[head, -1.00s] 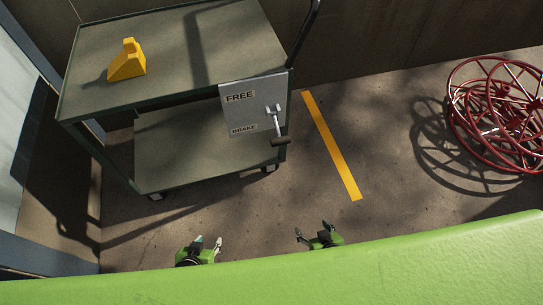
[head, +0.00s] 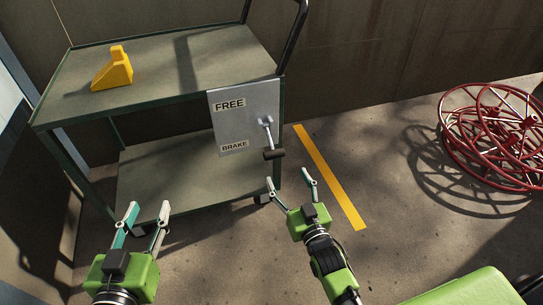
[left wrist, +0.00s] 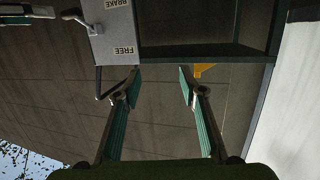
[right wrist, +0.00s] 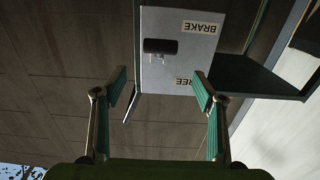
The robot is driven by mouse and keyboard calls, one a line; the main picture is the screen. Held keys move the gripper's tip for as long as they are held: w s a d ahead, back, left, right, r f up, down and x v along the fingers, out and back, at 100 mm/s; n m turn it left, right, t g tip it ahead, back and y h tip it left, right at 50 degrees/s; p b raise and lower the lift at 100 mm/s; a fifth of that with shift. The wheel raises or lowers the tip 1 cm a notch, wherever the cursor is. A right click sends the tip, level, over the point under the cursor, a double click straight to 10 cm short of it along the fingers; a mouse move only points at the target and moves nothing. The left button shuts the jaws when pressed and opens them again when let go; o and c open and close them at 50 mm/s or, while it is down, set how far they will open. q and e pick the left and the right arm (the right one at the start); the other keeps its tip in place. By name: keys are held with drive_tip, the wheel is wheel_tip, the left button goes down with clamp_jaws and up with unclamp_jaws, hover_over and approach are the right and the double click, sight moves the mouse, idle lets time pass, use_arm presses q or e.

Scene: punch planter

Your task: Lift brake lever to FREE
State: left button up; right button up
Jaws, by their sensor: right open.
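The brake lever (head: 268,136) is a silver arm with a dark grip (head: 274,154) on a grey metal plate (head: 243,122) at the cart's right end. Its grip hangs low, beside the BRAKE label (head: 234,145); the FREE label (head: 229,106) is above. My right gripper (head: 291,184) is open and empty, below and in front of the lever, apart from it. In the right wrist view the lever's grip (right wrist: 160,46) shows upside down beyond the open fingers. My left gripper (head: 148,220) is open and empty in front of the cart's lower left, away from the lever.
The green-framed cart (head: 75,92) has two shelves, with a yellow wedge block (head: 113,71) on top. A yellow floor stripe (head: 329,177) runs right of the cart. Red wire reels (head: 493,135) lie at the far right. Floor between stripe and reels is clear.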

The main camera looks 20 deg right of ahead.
sight(275, 154)
drive_tip(key=w+b, duration=0.2)
drive_tip(key=w, duration=0.4)
drive_tip(key=shift+w+a+f, duration=0.1)
drive_tip(key=shift+w, duration=0.3)
drive_tip(key=w+b, duration=0.1)
drive_tip(key=w, duration=0.4)
drive_tip(key=shift+w+a+b, duration=0.1)
drive_tip(key=shift+w+b, duration=0.2)
drive_tip(key=shift+b, duration=0.1)
use_arm(q)
drive_tip(key=s+r+t+h, duration=0.2)
drive_tip(key=r+t, duration=0.3)
drive_tip(key=r, duration=0.4)
drive_tip(key=s+d+r+t+h, duration=0.1)
drive_tip(key=s+r+t, duration=0.2)
drive_tip(key=r, duration=0.6)
drive_tip(key=shift+s+r+t+h, duration=0.25)
drive_tip(key=shift+r+t+h, duration=0.15)
drive_tip(key=shift+t, duration=0.8)
use_arm(e)
drive_tip(key=shift+w, duration=0.25)
drive_tip(key=c, duration=1.6)
